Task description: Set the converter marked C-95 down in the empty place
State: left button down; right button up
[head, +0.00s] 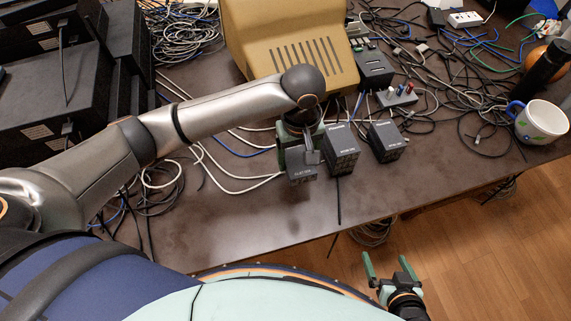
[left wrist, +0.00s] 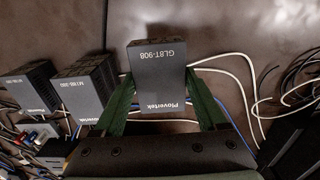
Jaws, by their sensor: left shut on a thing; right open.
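My left gripper (head: 301,148) is shut on a dark grey converter box (head: 302,174), near the table's front edge. In the left wrist view this box (left wrist: 157,75) sits between the green fingers, with lettering like "GL8T-908" and "Plovertek". I cannot read C-95 on any box. Whether the held box touches the table is unclear. Two similar boxes stand to its right in the head view, a middle one (head: 341,151) close beside it and a right one (head: 386,141). My right gripper (head: 388,266) is open and empty, off the table's front edge.
A beige vented case (head: 285,45) stands behind the boxes. Another dark box (head: 374,70) and a small unit with coloured plugs (head: 397,95) are further right. Cables cover much of the table (head: 235,215), whose front strip is bare. A mug (head: 540,122) is at the right edge.

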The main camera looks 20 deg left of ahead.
aim_at(288, 159)
pick_arm(q)
jog(key=a+f, duration=0.1)
jog(key=w+f, duration=0.1)
jog(key=a+f, duration=0.1)
jog(key=f, duration=0.1)
jog(key=shift+w+a, duration=0.25)
jog(key=shift+a, duration=0.1)
jog(key=f, duration=0.1)
jog(key=f+b, duration=0.1)
jog(key=f, duration=0.1)
jog(key=shift+w+a+f, duration=0.15)
jog(key=shift+a, duration=0.2)
jog(key=shift+f, duration=0.25)
grip_release()
jog(key=shift+f, duration=0.15)
jog(key=shift+r, duration=0.2)
notch_tip(288, 159, up, 12)
jog(key=shift+d+f+p, duration=0.1)
jog(key=shift+p, duration=0.75)
